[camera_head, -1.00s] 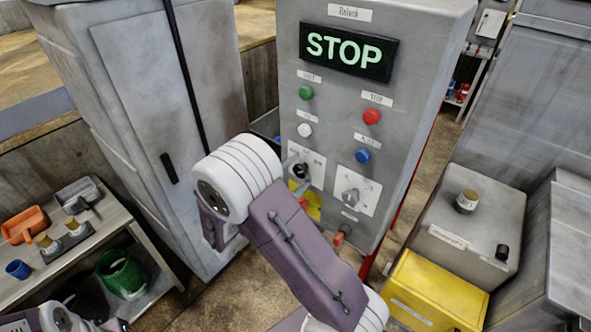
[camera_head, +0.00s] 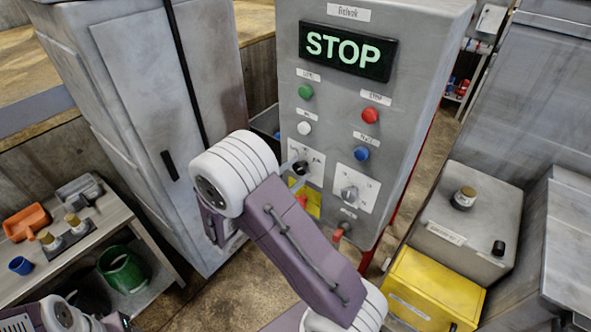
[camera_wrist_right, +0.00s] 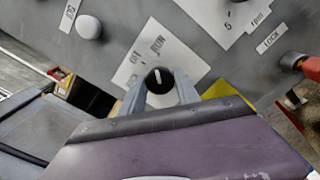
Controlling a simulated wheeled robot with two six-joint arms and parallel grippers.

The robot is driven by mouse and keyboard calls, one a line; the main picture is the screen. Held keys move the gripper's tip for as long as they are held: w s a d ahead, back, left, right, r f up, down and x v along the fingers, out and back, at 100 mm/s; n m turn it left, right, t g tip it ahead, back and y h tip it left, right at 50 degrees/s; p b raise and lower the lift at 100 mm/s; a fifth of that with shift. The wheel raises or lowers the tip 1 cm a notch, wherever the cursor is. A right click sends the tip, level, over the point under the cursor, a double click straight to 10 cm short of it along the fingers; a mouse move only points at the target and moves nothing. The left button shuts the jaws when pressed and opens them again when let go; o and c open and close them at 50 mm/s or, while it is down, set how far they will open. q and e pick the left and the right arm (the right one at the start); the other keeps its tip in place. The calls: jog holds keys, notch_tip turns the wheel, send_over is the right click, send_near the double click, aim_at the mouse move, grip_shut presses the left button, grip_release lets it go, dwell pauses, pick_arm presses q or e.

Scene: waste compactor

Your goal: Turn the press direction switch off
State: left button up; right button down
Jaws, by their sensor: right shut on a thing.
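The switch knob (camera_wrist_right: 158,80) is black and round with a white pointer line, on a white label plate (camera_wrist_right: 150,57) with printed words, one reading RUN. In the head view the same knob (camera_head: 300,168) sits at the lower left of the grey control panel (camera_head: 355,95). My right gripper (camera_wrist_right: 161,88) has its two grey fingers on either side of the knob, shut on it. In the head view the right gripper (camera_head: 299,172) is partly hidden behind my own arm. Only links of my left arm show at the bottom left; its gripper is out of view.
A lit STOP display (camera_head: 347,49) is above green (camera_head: 305,91), red (camera_head: 370,115), white (camera_head: 304,128) and blue (camera_head: 361,153) buttons. A second grey knob (camera_head: 349,194) is right of the gripped one. A yellow box (camera_head: 435,287) stands at the lower right.

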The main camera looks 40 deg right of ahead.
jog(key=n+p, duration=0.2)
jog(key=n, duration=0.2)
jog(key=shift+r, duration=0.15)
jog(key=shift+n+p, duration=1.1)
jog(key=shift+n, duration=0.7)
jog(key=c, duration=0.9)
grip_release()
